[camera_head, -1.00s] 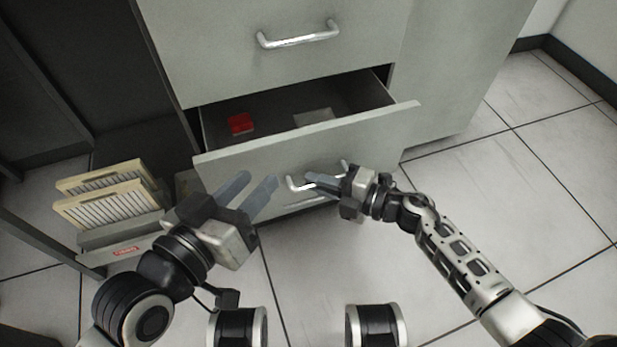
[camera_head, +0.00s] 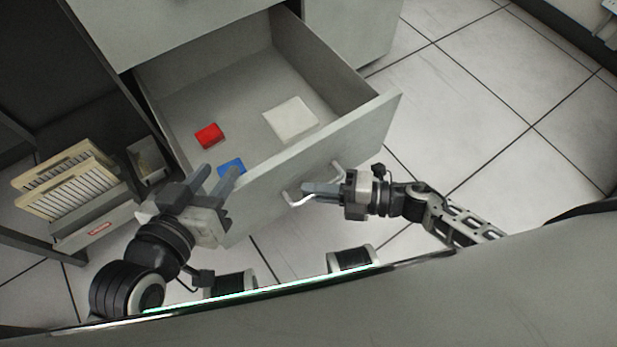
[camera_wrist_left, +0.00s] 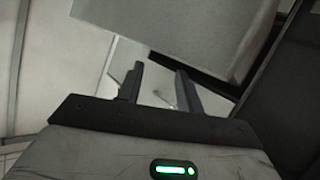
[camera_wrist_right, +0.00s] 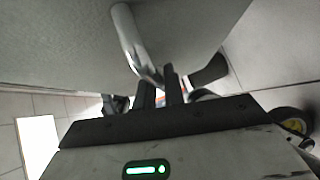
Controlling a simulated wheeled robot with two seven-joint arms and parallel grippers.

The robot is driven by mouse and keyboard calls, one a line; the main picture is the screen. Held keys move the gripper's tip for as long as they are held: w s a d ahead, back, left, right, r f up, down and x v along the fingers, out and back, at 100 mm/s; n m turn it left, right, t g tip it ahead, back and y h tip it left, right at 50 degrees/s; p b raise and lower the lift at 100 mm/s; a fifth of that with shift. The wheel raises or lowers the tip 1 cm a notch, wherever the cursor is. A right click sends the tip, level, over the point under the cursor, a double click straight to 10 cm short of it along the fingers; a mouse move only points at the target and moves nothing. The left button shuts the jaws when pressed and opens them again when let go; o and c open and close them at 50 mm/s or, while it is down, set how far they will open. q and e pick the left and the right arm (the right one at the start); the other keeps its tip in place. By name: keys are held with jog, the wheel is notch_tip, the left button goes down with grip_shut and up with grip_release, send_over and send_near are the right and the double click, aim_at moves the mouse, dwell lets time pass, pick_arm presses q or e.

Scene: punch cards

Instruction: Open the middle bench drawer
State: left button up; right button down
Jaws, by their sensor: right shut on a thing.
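The bench drawer (camera_head: 325,150) is pulled well out, with its interior visible. Its silver bar handle (camera_head: 297,198) is on the front panel. My right gripper (camera_head: 308,188) is shut on the handle, which also shows in the right wrist view (camera_wrist_right: 130,40). Inside the drawer lie a red block (camera_head: 209,136), a white square (camera_head: 291,118) and a blue block (camera_head: 231,167). My left gripper (camera_head: 216,182) is open and empty near the left end of the drawer front, partly covering the drawer in the head view. Its two fingers stand apart in the left wrist view (camera_wrist_left: 158,82).
A grey rack with cream slatted cards (camera_head: 62,182) stands at the left. A small open box (camera_head: 148,160) is beside it. A grey surface edge (camera_head: 480,290) crosses the bottom of the head view. Tiled floor at the right is clear.

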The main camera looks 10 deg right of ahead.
pick_arm(q)
jog(key=shift+w, duration=0.1)
pick_arm(e)
jog(key=shift+s+d, duration=0.25)
jog(key=shift+s, duration=0.15)
pick_arm(q)
jog(key=shift+r, duration=0.1)
pick_arm(e)
jog(key=c, duration=1.5)
grip_release()
pick_arm(q)
jog(key=shift+r, duration=0.1)
jog(key=shift+a+f+g+y+p, duration=0.3)
jog(key=shift+f+p, duration=0.4)
jog(key=shift+p, duration=0.2)
pick_arm(e)
jog(key=v, duration=1.6)
pick_arm(q)
jog(key=shift+d, duration=0.1)
pick_arm(e)
jog(key=shift+w+r, duration=0.1)
